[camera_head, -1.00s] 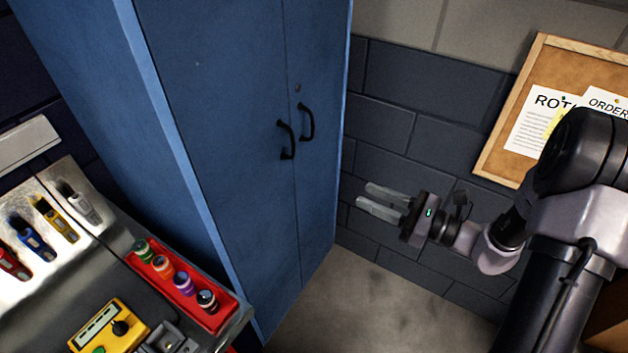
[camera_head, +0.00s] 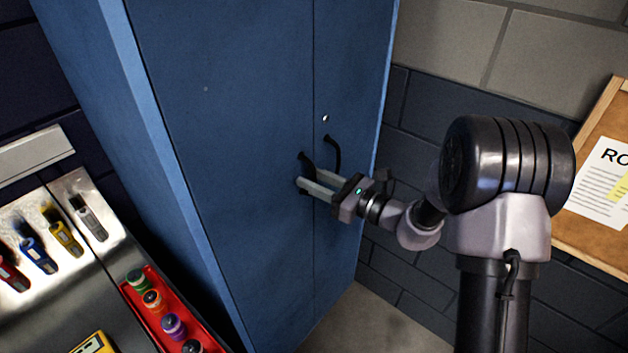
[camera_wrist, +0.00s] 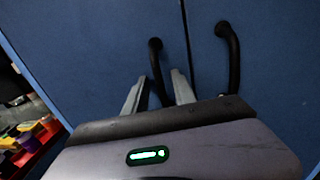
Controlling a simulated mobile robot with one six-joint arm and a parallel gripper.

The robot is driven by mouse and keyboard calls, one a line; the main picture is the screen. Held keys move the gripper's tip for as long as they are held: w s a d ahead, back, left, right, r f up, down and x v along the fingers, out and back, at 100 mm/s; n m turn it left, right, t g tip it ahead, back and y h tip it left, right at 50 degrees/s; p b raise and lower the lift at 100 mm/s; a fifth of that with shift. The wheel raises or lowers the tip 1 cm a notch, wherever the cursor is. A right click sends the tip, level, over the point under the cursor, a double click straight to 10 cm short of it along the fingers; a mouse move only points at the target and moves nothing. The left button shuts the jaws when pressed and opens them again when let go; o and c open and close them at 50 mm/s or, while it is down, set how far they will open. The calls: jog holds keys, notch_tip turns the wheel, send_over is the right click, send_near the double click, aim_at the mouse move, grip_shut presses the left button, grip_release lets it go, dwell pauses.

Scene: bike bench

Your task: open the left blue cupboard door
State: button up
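The blue cupboard's left door (camera_head: 225,120) is shut, flush with the right door (camera_head: 352,60). The left door's black handle (camera_head: 304,158) is partly hidden by my gripper in the head view. My gripper (camera_head: 309,180) is at this handle with its two fingers apart. In the wrist view, the left handle (camera_wrist: 155,62) runs down between the open fingers (camera_wrist: 157,92), and its lower part is hidden behind the gripper body. I cannot tell whether either finger touches it. The right door's handle (camera_wrist: 230,60) is outside the fingers, to their right.
A bench at lower left carries a red tray (camera_head: 190,318) of small bottles and several coloured tools on a metal panel (camera_head: 95,262). A cork board (camera_head: 592,238) hangs on the brick wall at right. Bare floor (camera_head: 372,322) lies beside the cupboard.

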grip_shut()
dwell(1.4)
